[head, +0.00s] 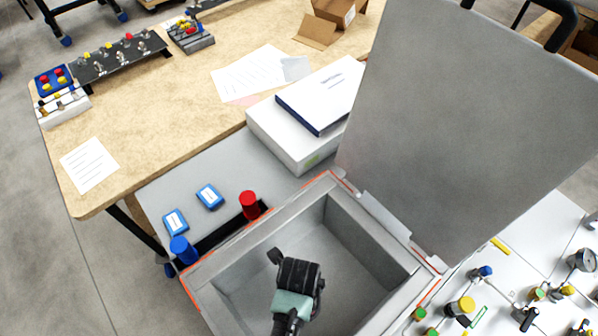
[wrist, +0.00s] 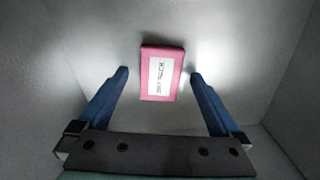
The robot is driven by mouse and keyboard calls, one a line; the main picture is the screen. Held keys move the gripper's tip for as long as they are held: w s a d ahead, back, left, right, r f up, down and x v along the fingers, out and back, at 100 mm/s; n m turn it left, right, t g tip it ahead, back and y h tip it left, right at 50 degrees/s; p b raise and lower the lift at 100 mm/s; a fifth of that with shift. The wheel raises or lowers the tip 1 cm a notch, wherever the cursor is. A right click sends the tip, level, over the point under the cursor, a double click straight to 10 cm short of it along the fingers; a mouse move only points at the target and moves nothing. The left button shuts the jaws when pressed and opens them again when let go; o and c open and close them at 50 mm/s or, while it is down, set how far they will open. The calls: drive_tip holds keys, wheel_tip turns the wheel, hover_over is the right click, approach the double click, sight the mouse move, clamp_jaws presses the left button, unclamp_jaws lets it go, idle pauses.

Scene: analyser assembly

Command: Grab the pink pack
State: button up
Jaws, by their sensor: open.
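The pink pack (wrist: 162,74) lies inside the grey box in the wrist view, with a white label on its upper face. My gripper (wrist: 160,74) is open, with its two blue fingers on either side of the pack and visible gaps to both. The fingertips reach about level with the pack in the picture; the height between them cannot be told. In the head view my gripper (head: 280,258) is down inside the open box (head: 203,298). The pack is hidden in the head view.
The box's raised lid (head: 465,120) stands at the right. A red cylinder (head: 250,205) and a blue cylinder (head: 184,250) stand just left of the box. A white carton (head: 290,145) lies behind it. The box walls closely surround my gripper.

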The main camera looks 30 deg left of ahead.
drive_tip(key=c, duration=1.5)
